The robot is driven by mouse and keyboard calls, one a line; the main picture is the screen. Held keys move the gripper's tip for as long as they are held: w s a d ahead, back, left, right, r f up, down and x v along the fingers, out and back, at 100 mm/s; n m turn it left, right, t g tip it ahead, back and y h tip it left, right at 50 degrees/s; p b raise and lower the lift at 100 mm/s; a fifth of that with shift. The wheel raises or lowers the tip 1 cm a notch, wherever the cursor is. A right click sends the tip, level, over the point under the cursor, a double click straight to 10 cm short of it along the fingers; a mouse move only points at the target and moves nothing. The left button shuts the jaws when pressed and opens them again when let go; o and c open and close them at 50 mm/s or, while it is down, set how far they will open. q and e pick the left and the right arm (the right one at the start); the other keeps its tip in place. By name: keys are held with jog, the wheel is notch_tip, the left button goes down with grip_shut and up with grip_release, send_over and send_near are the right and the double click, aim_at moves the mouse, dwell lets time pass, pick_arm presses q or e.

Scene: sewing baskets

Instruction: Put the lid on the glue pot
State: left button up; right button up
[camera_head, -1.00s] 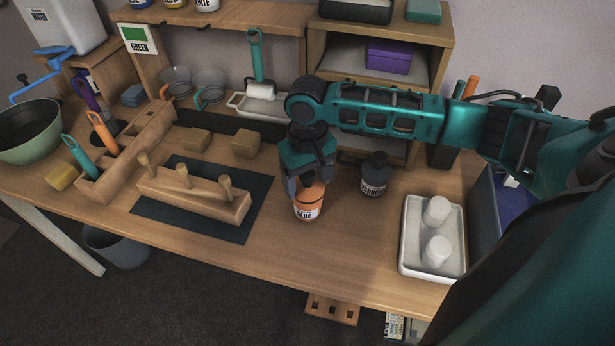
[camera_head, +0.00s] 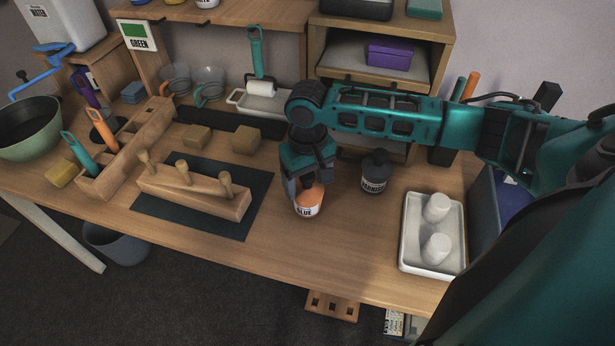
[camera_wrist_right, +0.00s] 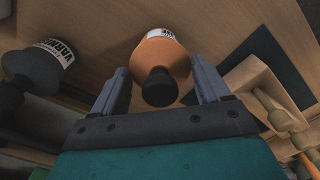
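The glue pot (camera_head: 309,204) is orange with a white label and stands upright on the table near the front edge. In the right wrist view the orange pot (camera_wrist_right: 160,52) shows with a dark, knob-like lid (camera_wrist_right: 159,87) at its top, apparently resting on it. My right gripper (camera_head: 312,184) is directly above the pot, pointing down. In the wrist view its fingers (camera_wrist_right: 160,82) are spread on both sides of the lid, with gaps between them and the dark knob. The head view mostly hides the lid behind the gripper. My left gripper is out of view.
A dark varnish bottle (camera_head: 375,172) stands close right of the pot. A white tray (camera_head: 404,262) with two white cups is farther right. A wooden peg block (camera_head: 195,196) on a dark mat (camera_head: 222,229) lies left. The table front is clear.

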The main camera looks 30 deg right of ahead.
jog(key=o, duration=0.4)
jog(key=shift+r, duration=0.1)
notch_tip(320, 180, up, 13)
jog(key=shift+f, duration=0.15)
jog(key=shift+s, duration=0.1)
dwell(0.7)
